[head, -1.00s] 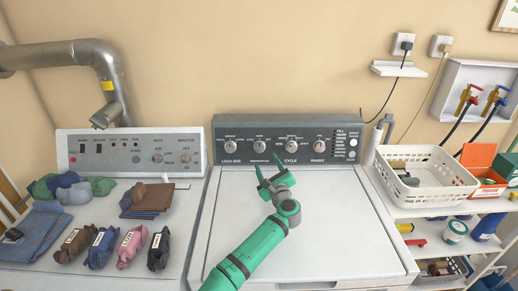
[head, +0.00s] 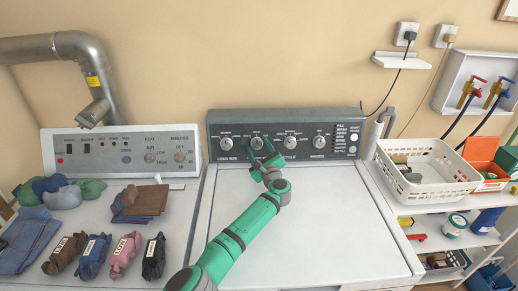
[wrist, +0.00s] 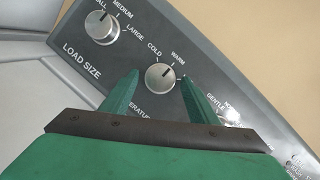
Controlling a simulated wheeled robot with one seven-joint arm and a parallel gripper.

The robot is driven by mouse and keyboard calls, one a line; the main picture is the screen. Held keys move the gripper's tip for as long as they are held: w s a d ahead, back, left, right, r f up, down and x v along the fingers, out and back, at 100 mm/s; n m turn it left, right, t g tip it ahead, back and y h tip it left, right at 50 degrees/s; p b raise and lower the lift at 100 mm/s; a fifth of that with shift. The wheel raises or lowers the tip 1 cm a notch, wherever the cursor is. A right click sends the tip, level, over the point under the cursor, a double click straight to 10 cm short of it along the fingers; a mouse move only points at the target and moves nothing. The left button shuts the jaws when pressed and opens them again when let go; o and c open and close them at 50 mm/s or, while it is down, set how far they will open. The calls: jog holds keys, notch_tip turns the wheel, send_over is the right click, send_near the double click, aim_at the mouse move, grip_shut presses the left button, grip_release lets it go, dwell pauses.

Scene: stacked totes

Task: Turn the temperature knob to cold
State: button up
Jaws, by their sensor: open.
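The temperature knob (head: 257,143) is the second knob from the left on the washer's dark panel (head: 340,119). In the wrist view the silver knob (wrist: 160,77) has COLD printed at its upper left and WARM at its upper right. Its dark mark seems to point up and right, between those words, nearer WARM. My green gripper (head: 261,149) is at the panel, in front of this knob. In the wrist view its open fingers stand on either side of the knob, with visible gaps. I cannot tell how deep the fingertips reach. The lower label is partly hidden by a finger.
The load size knob (wrist: 102,27) is to the left; the cycle knob (head: 290,143) and rinses knob (head: 319,143) are to the right. The washer lid (head: 330,220) is clear. Folded clothes lie on the dryer at left. A white basket (head: 428,184) stands on the right shelf.

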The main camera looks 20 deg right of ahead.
jog(key=c, duration=1)
jog(key=shift+n, duration=0.4)
jog(key=n, duration=0.2)
jog(key=n+g+y, duration=0.1)
jog(key=n, duration=0.1)
jog(key=shift+d+y, duration=0.2)
jog(key=shift+y, duration=0.1)
jog(key=n, duration=0.2)
jog(key=n+g, duration=0.1)
jog(key=n, duration=0.1)
jog(key=n+g, duration=0.1)
jog(key=shift+r+n+y, duration=0.25)
jog(key=shift+n+y, duration=0.15)
jog(key=o, duration=1)
jog(key=shift+r, duration=0.1)
